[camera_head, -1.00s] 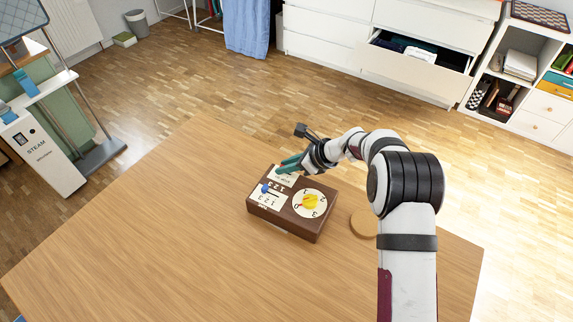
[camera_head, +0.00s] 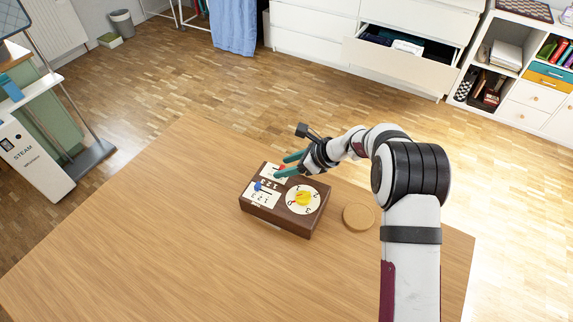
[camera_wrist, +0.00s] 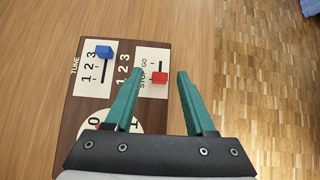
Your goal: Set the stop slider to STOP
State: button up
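The brown control box (camera_head: 275,219) rests on the wooden table. Its red stop slider knob (camera_wrist: 159,77) sits on a white card, level with the word STOP; GO is printed farther up in the wrist view. The knob also shows in the head view (camera_head: 281,167). My gripper (camera_wrist: 160,71) is open above that card. In the wrist view its teal fingers lie on either side of the red knob, with gaps; contact is not visible. How far the slot runs past the knob is hard to tell.
A blue TUNE slider (camera_wrist: 104,52) sits near its 3. A numbered dial with a yellow knob (camera_head: 303,199) is on the same box. A round cork coaster (camera_head: 358,217) lies to its right. The table (camera_head: 150,230) is clear to the left.

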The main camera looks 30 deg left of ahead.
jog(key=v, duration=1.5)
jog(key=shift+d+r, duration=0.3)
jog(key=s+d+r+n+h, duration=0.3)
jog(key=s+d+r+n, duration=0.35)
jog(key=s+d, duration=0.55)
jog(key=s+d+f+n+h, duration=0.1)
jog(key=s+d+n+h, duration=0.1)
jog(key=s+d, duration=0.3)
jog(key=s+d+f+n+h, duration=0.1)
jog(key=s+d, duration=0.4)
jog(key=s, duration=0.8)
jog(key=shift+f+n+h, duration=0.25)
jog(key=shift+n+h, duration=0.35)
jog(key=shift+n, duration=0.45)
